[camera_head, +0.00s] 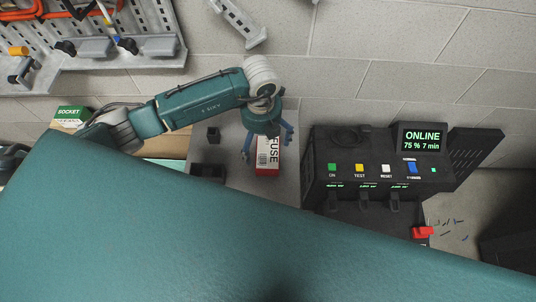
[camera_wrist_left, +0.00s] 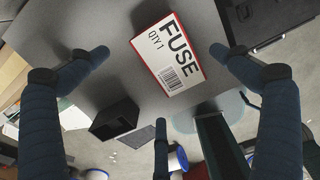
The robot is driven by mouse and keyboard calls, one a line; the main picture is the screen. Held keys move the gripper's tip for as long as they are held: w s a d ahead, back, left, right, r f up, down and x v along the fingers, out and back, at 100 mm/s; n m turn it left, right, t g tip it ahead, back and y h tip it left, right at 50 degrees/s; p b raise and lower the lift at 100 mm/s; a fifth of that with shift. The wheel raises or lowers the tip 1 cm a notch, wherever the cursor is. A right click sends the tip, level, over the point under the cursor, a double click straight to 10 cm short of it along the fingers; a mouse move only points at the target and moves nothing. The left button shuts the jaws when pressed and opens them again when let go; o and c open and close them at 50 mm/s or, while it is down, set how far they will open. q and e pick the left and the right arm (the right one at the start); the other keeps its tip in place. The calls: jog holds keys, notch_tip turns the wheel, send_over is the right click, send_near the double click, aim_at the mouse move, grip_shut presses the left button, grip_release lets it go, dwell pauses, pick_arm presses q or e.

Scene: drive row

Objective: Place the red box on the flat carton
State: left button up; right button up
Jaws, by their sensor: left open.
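The red box (camera_head: 268,157) has a white label reading FUSE and rests on a grey surface (camera_head: 232,150). It shows clearly in the left wrist view (camera_wrist_left: 168,55), label toward the camera. My left gripper (camera_head: 267,147) is open over the box. In the left wrist view its fingers (camera_wrist_left: 160,53) stand apart on either side of the box, with gaps between. A flat tan surface (camera_head: 166,147), which looks like the flat carton, lies to the left, partly hidden behind my left arm. My right gripper is not in view.
A green and white SOCKET box (camera_head: 70,116) stands at the far left. A dark open bin (camera_head: 207,170) and a small dark block (camera_head: 213,135) are left of the red box. A black control console (camera_head: 365,170) stands to the right. A tool panel (camera_head: 110,40) hangs above.

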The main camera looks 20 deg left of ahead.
pick_arm(q)
notch_tip(320, 180, down, 8)
jog(key=shift+s+d+r+p, duration=0.1)
jog(key=shift+s+r+p, duration=0.1)
jog(key=shift+p, duration=0.15)
jog(key=shift+c, duration=0.5)
jog(key=c, duration=1.4)
jog(key=shift+o, duration=0.2)
notch_tip(320, 180, up, 20)
jog(key=shift+b, duration=0.3)
notch_tip(320, 180, up, 6)
jog(key=m, duration=1.7)
send_over(263, 151)
jog(key=s+a, duration=0.2)
jog(key=s, duration=0.1)
jog(key=s+a+r+m, duration=0.1)
jog(key=s+r+m, duration=0.1)
jog(key=m, duration=0.9)
jog(key=s+a+r+m, duration=0.1)
jog(key=s+r+m, duration=0.2)
jog(key=m, duration=0.8)
